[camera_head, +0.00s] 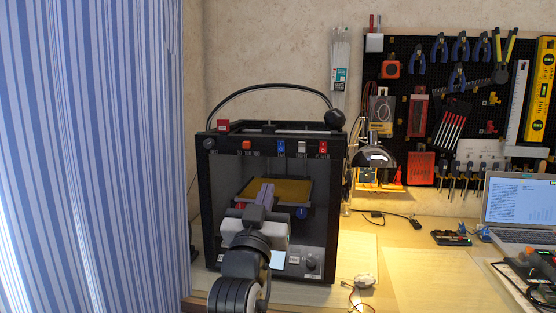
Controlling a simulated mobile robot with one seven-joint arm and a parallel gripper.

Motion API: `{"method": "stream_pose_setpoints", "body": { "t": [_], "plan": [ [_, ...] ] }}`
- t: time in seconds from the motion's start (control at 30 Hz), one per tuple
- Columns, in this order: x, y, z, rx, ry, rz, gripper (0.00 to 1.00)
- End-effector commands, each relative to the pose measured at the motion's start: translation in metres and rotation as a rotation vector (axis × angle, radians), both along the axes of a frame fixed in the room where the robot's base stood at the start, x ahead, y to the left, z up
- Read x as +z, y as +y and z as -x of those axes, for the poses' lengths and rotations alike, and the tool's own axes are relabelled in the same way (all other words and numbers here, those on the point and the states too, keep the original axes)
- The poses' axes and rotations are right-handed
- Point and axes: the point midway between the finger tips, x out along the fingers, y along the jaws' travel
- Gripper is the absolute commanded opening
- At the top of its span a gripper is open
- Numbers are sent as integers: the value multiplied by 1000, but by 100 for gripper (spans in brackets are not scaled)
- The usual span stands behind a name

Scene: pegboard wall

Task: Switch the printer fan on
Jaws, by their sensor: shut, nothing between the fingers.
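The printer (334,210) is a black open-fronted box on the bench. Its top front bar carries a blue switch (281,146), a pale grey switch (301,147) and a red switch (322,147), each with a small label below. The labels are too small to read surely, so I cannot tell for certain which is the fan switch or how each is set. My gripper (264,188) is shut and empty, with its fingers pointing forward at the printer's opening, below the switches. It hides part of the yellow print bed (292,190) and the lower front panel.
A striped blue curtain (95,150) fills the left side. A lamp (374,155) stands right of the printer. A tool-covered pegboard (400,75) hangs behind. A laptop (520,208) and loose cables lie on the bench at right. The bench's front middle (430,275) is mostly clear.

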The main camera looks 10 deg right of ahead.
Motion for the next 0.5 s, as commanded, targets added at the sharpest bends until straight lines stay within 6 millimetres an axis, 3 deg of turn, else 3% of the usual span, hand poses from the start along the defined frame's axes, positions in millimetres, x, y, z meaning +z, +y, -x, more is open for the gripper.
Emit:
{"method": "stream_pose_setpoints", "body": {
  "t": [0.3, 0.5],
  "plan": [
    [1, 0, -1, 1, 0, 0, 0],
    [12, -6, -19, 0, -1, 1, 0]
  ]
}}
